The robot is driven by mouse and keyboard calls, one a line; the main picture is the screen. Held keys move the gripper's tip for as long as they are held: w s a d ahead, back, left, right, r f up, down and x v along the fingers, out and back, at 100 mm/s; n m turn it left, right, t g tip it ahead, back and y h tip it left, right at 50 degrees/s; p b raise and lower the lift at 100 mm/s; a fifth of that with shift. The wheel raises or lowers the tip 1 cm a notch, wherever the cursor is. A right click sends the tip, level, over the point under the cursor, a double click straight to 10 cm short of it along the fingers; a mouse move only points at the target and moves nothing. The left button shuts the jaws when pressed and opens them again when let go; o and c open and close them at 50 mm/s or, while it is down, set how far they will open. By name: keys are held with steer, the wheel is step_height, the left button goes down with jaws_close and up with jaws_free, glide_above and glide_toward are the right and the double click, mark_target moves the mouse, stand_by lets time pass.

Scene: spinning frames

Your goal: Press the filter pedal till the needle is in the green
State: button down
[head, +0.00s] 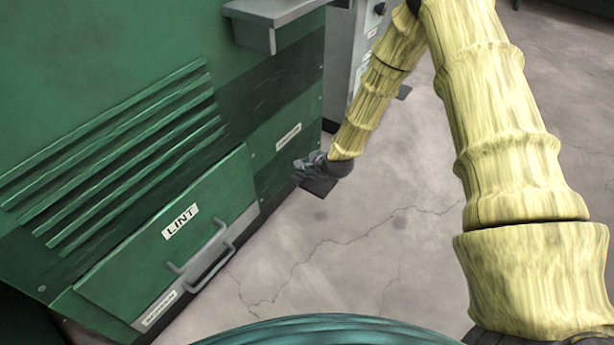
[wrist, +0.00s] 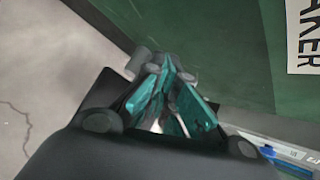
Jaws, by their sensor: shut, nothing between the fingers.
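My gripper (head: 304,168) is shut and empty, low beside the green machine near its far lower corner. In the wrist view its teal and grey fingers (wrist: 166,66) are together, close to the green panel. A dark flat plate (head: 319,187), which looks like the pedal, lies low under my gripper. A dark plate edge (wrist: 103,87) also shows behind the fingers in the wrist view. I cannot tell whether the gripper touches the plate or whether it is pressed down. I cannot make out a gauge needle or a green band in either view.
The green machine (head: 110,60) fills the left, with a LINT drawer (head: 215,215) and its protruding grey handle (head: 205,262). A grey ledge (head: 270,22) juts out above. A grey cabinet (head: 345,60) stands behind. The cracked concrete floor (head: 370,250) is clear.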

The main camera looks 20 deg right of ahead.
steer(key=shift+f, duration=0.2)
steer(key=shift+f, duration=0.25)
steer(key=shift+s+f, duration=0.1)
steer(key=shift+f, duration=0.9)
stand_by(2.0)
steer(key=shift+r+p, duration=0.95)
steer(key=shift+r, duration=0.45)
steer(key=shift+r+p, duration=2)
steer(key=shift+r, duration=0.5)
